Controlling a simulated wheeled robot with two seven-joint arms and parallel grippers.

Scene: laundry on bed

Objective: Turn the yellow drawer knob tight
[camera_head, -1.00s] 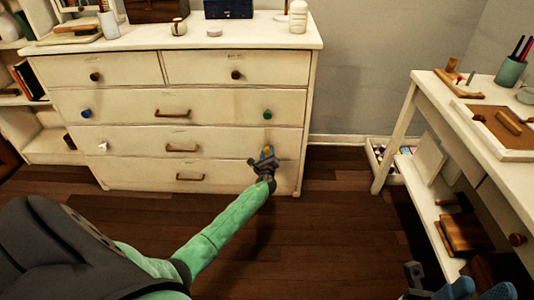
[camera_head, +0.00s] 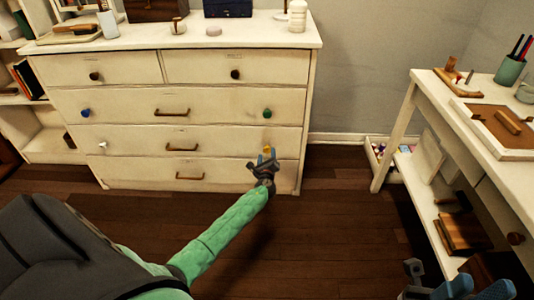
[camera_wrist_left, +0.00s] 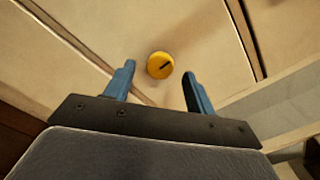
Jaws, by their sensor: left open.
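The yellow drawer knob (camera_head: 267,149) is on the right side of the white dresser's (camera_head: 230,141) third row down. In the left wrist view the knob (camera_wrist_left: 158,66) is round, with a dark slot-like mark slanting across its face. My left gripper (camera_head: 264,160) is open just in front of and below the knob. In the left wrist view its two blue fingers (camera_wrist_left: 159,76) stand on either side of the knob, apart from it. My right gripper (camera_head: 462,288) is partly in view at the bottom right, cut off by the frame edge.
Other knobs on the dresser are a green one (camera_head: 267,113), a blue one (camera_head: 86,112) and a white one (camera_head: 103,145). A white desk (camera_head: 407,110) with a lower shelf stands at the right. The wooden floor between is clear.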

